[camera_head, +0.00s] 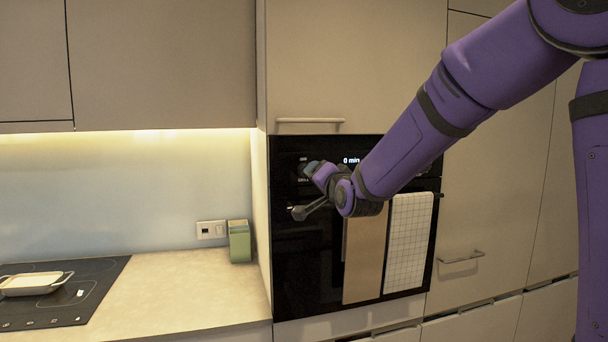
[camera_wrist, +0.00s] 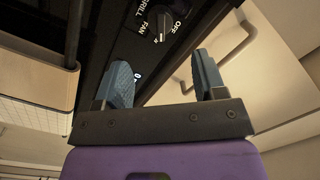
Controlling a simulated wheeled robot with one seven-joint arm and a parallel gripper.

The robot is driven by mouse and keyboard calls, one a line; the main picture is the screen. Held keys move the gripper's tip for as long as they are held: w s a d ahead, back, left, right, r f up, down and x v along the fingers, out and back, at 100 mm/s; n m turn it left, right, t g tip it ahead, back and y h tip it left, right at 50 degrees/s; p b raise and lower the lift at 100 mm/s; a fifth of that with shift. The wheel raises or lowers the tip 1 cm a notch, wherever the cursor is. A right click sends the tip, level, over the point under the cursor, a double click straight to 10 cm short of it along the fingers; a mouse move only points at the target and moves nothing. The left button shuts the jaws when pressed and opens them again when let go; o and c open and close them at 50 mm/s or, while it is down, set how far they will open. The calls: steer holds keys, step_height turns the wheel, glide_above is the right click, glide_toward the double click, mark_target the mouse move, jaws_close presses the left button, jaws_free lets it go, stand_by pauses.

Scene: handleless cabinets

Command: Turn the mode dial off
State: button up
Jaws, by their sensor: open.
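The mode dial (camera_wrist: 160,22) shows at the top of the wrist view, a small dark knob on the black oven panel. The labels GRILL, FAN and OFF stand around it. A pale mark shows near its lower edge in that view; which label it points at I cannot tell for sure. My gripper (camera_wrist: 163,68) is open and empty, its two blue-grey fingers apart, with the dial beyond the gap between them and not touched as far as I see. In the head view my gripper (camera_head: 313,169) is in front of the oven panel's left end and hides the dial.
The black oven (camera_head: 305,265) has a lit display (camera_head: 351,160) reading "0 min". A brown towel (camera_head: 363,262) and a white checked towel (camera_head: 408,240) hang from its bar. A cabinet handle (camera_head: 310,121) is above. A green container (camera_head: 239,241) stands on the left counter.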

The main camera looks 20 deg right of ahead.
steer(key=w, duration=0.9)
steer(key=shift+w+a, duration=0.35)
steer(key=shift+a, duration=0.05)
steer(key=c, duration=0.9)
